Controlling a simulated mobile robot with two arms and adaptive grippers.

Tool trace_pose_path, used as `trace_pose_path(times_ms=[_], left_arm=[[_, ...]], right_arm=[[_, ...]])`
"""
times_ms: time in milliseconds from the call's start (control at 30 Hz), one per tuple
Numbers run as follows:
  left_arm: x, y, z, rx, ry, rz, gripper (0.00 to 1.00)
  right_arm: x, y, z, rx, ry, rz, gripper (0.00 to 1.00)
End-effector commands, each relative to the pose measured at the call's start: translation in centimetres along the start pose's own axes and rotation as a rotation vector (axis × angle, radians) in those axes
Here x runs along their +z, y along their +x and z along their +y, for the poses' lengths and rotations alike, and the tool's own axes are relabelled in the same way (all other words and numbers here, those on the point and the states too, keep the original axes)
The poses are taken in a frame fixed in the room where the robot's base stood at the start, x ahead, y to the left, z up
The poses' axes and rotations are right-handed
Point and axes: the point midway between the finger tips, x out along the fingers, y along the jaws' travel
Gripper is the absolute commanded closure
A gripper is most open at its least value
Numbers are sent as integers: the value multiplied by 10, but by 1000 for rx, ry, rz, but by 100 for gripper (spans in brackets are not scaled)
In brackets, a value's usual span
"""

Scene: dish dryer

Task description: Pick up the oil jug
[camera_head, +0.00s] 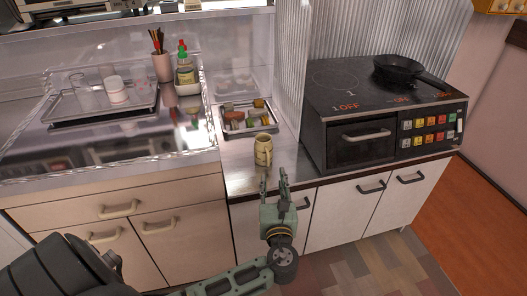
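A small beige-yellow jug (263,150), which looks like the oil jug, stands upright on the steel counter (237,178) near its front edge. My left gripper (274,180) is just in front of and below the jug in the picture, with its fingers pointing up toward it. The fingers are apart with nothing seen between them. A gap shows between the fingertips and the jug. My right gripper is out of view.
A tray of small items (246,130) lies behind the jug. A black stove (350,110) with a pan (400,70) stands to the right. A dish tray (65,123), a utensil cup (162,68) and a bottle (184,73) are at the left.

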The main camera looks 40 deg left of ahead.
Motion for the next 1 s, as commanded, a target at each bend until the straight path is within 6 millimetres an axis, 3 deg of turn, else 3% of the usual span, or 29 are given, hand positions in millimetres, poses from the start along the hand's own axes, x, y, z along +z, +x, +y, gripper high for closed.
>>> trace_pose_path(times_ms=[267,600,900,1000], left_arm=[[-1,28,2,2,-1,-1,70],[-3,73,9,2,-1,1,70],[-2,78,9,1,-2,3,70],[-2,78,9,1,-2,3,78]], right_arm=[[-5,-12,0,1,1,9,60],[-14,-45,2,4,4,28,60],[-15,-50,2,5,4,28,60],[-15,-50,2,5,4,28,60]])
